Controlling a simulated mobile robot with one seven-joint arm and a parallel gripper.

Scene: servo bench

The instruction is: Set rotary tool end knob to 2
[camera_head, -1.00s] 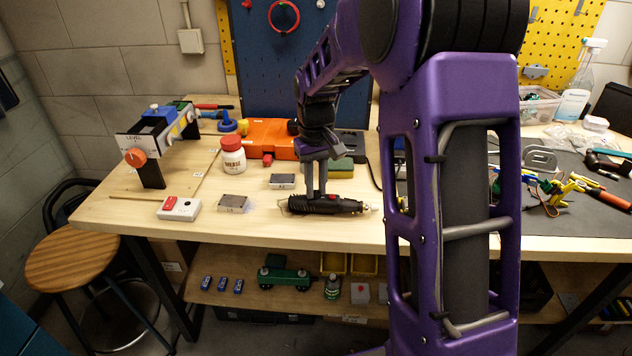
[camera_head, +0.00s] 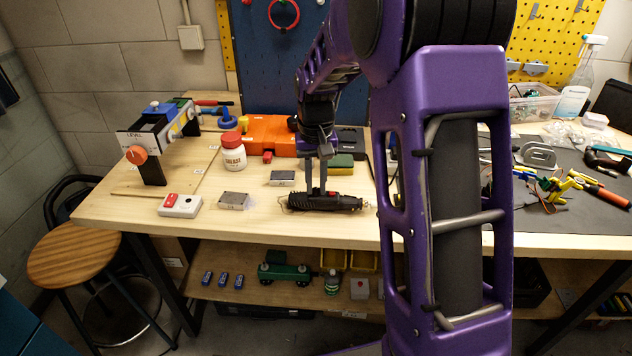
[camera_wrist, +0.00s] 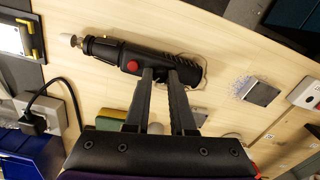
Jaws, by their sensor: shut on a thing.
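The black rotary tool (camera_head: 342,203) with a red button lies on the wooden bench. In the wrist view the tool (camera_wrist: 112,50) lies across the top, its pale metal tip at the left and its ribbed rear end at the right. My gripper (camera_head: 316,191) points down at the tool's rear half, left of the red button. In the wrist view my gripper (camera_wrist: 162,72) has both fingers against the ribbed body, shut on the tool with a gap between them. The knob at the tool's end and its marks are too small to read.
A grey metal block (camera_head: 234,200) and a white box with a red switch (camera_head: 180,205) lie left of the tool. Another block (camera_head: 283,178), a green-yellow sponge (camera_head: 341,163) and a white bottle (camera_head: 233,152) are behind. Bare bench lies in front.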

